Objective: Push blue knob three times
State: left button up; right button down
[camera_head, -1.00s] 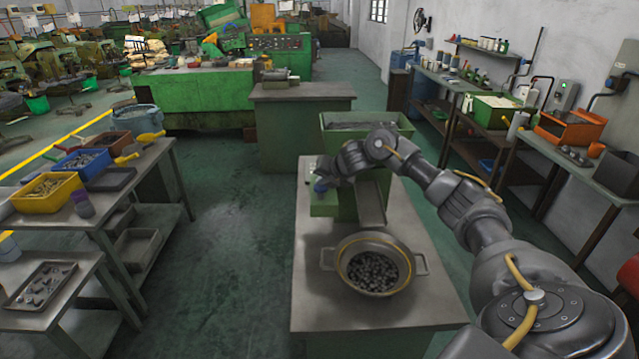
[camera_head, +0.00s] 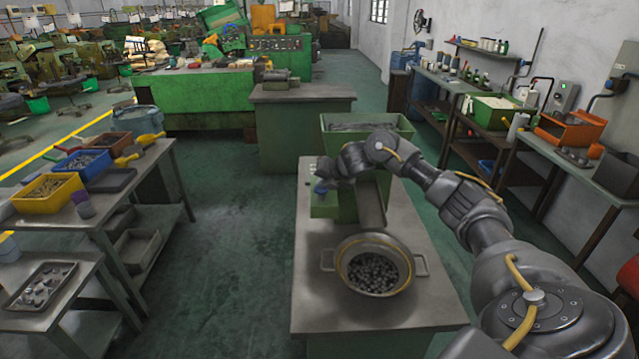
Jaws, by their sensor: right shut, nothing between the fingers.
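The blue knob (camera_head: 320,188) sits on the green machine (camera_head: 325,207) on the grey table in front of me. It is small and partly covered by my right gripper. My right gripper (camera_head: 325,173) is shut and empty, pointing at the knob from just above it. I cannot tell whether the fingertips touch the knob. My right arm reaches in from the lower right and hides part of the green hopper. My left gripper is not in view.
A two-handled pan (camera_head: 348,250) holding dark small parts stands below the machine's chute (camera_head: 371,207). The front left of the table (camera_head: 315,305) is clear. Shelves with coloured bins (camera_head: 50,196) stand at the left, and a workbench (camera_head: 560,160) runs along the right wall.

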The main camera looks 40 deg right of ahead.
aim_at(323, 189)
jog(key=shift+f, duration=0.15)
notch_tip(323, 189, up, 6)
jog(key=p, duration=0.5)
dwell(2.3)
